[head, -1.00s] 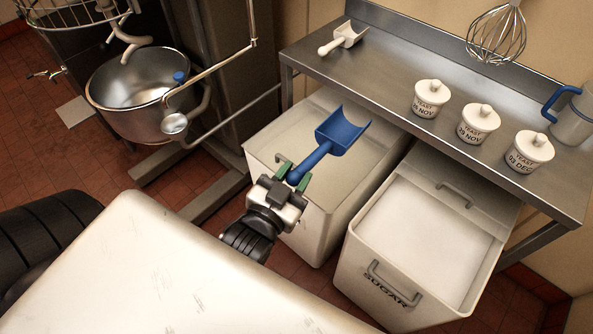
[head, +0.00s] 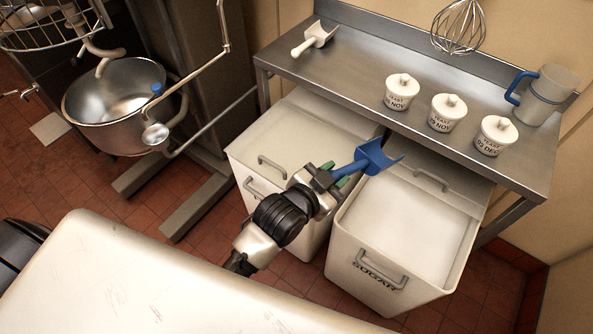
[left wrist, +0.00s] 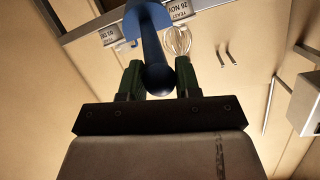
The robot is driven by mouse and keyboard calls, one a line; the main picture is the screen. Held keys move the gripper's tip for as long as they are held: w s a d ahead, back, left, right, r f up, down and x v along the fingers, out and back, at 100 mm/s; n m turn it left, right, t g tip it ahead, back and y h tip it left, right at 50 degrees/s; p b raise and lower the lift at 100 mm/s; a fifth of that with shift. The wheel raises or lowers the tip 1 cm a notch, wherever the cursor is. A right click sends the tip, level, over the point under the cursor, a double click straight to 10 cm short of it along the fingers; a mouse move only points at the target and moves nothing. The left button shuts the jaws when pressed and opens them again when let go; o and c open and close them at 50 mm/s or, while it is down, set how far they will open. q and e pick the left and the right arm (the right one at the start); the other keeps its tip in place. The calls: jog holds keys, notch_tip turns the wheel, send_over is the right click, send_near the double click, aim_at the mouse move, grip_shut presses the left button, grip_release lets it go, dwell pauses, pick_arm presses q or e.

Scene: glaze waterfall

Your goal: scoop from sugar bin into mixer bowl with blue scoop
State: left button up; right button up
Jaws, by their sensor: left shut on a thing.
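The blue scoop (head: 374,158) is held by its handle in my left gripper (head: 338,176), which is shut on it. The left wrist view shows the handle (left wrist: 153,60) between the green fingers (left wrist: 157,80). In the head view the scoop is above the far left edge of the sugar bin (head: 345,262). The bin is labelled SUGAR and is open, with white contents (head: 405,215). Whether the scoop holds anything is not clear. The steel mixer bowl (head: 85,104) stands at the left under the mixer. My right gripper is not in view.
A second bin (head: 240,147) stands left of the sugar bin. A steel table (head: 345,60) behind carries a white scoop (head: 317,36), three lidded yeast pots (head: 448,113) and a jug with a blue handle (head: 550,95). A whisk (head: 459,28) hangs above.

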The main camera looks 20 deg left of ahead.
aim_at(376, 176)
pick_arm(q)
jog(key=w+d+m+g+p, duration=0.1)
jog(key=d, duration=0.1)
jog(key=w+d+f+m+g+h+p, duration=0.1)
jog(key=w+d+m+g, duration=0.1)
jog(key=w+d+f+m+g+h+p, duration=0.1)
jog(key=d, duration=0.1)
jog(key=shift+w+d+f+g, duration=0.15)
jog(key=shift+g, duration=0.25)
jog(key=shift+w+f+m+g, duration=0.25)
jog(key=shift+f+m+g, duration=0.25)
jog(key=shift+m, duration=0.1)
notch_tip(376, 176, down, 23)
jog(key=w+d+b, duration=0.1)
jog(key=w+b, duration=0.2)
jog(key=b, duration=1.8)
